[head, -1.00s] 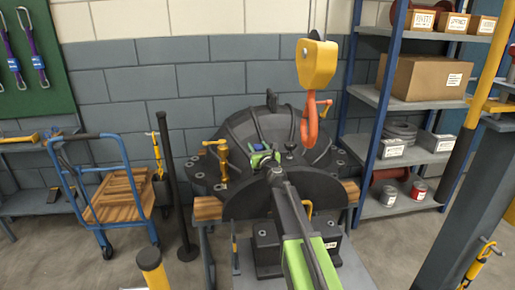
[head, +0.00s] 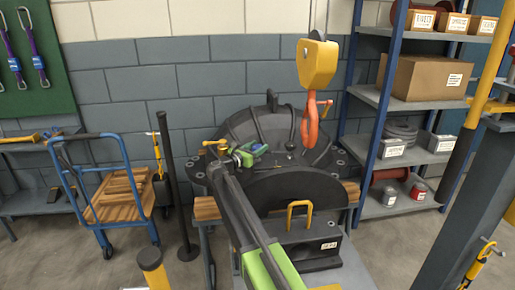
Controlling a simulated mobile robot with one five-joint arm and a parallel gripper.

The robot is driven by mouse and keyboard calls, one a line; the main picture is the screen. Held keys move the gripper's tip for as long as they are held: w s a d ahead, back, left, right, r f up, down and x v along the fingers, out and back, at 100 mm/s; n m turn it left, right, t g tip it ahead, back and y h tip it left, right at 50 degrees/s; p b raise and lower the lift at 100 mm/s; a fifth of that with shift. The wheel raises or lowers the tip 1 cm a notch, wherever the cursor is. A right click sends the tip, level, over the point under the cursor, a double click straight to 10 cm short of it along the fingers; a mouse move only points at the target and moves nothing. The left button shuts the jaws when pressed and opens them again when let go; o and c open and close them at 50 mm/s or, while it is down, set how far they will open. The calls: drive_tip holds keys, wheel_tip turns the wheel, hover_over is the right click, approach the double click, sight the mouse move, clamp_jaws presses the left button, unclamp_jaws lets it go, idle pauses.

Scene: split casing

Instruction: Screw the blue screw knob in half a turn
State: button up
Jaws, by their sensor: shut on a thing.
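The blue screw knob (head: 257,148) shows as a small patch of blue on top of the dark rounded casing (head: 315,140) in the head view. My gripper (head: 252,152), with green parts, is at the knob and shut on it. The jaws are small in the picture and cover much of the knob. My arm comes up from the bottom, bends at the left of the casing and reaches right to the knob. How far the knob is screwed in cannot be seen.
A yellow T-handle (head: 214,147) stands just left of my gripper, partly behind my arm. An orange hook (head: 309,128) under a yellow block (head: 317,63) hangs right of the gripper. A blue trolley (head: 105,195) stands left, a shelf rack (head: 375,120) right.

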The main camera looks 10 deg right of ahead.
drive_tip(key=m+g+h, duration=0.2)
drive_tip(key=g, duration=0.1)
drive_tip(key=m+g+h, duration=0.1)
drive_tip(key=shift+w, duration=0.3)
drive_tip(key=shift+s+m+g+h, duration=0.1)
drive_tip(key=shift+m+g+h, duration=0.2)
drive_tip(key=shift+m+g, duration=0.5)
drive_tip(key=shift+g, duration=0.3)
drive_tip(key=o, duration=1.4)
drive_tip(key=shift+d, duration=0.1)
drive_tip(key=shift+s, duration=0.1)
drive_tip(key=v, duration=1.7)
drive_tip(key=shift+a, duration=0.2)
drive_tip(key=shift+f, duration=0.1)
